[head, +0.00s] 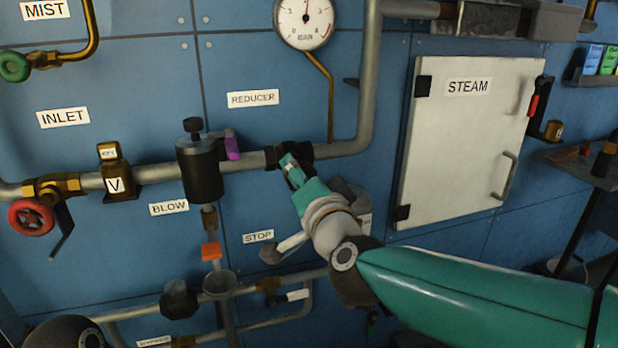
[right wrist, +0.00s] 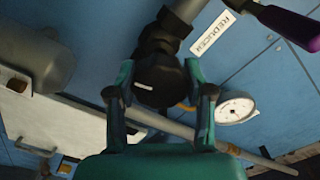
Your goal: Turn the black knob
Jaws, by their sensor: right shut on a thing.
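The black knob (right wrist: 158,82) sits on the pipe by the REDUCER label and shows between my fingers in the right wrist view. My right gripper (right wrist: 159,70) is shut on it, one finger on each side. In the head view my right gripper (head: 289,168) reaches up to the pipe from the lower right, and the knob (head: 300,151) is partly hidden behind it. My left gripper is not in view.
A pressure gauge (head: 305,18) hangs above the pipe. A black filter cylinder (head: 199,168) and a purple-handled lever (head: 232,147) are left of the knob. A white STEAM door (head: 460,150) is on the right. A red handwheel (head: 32,217) is at far left.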

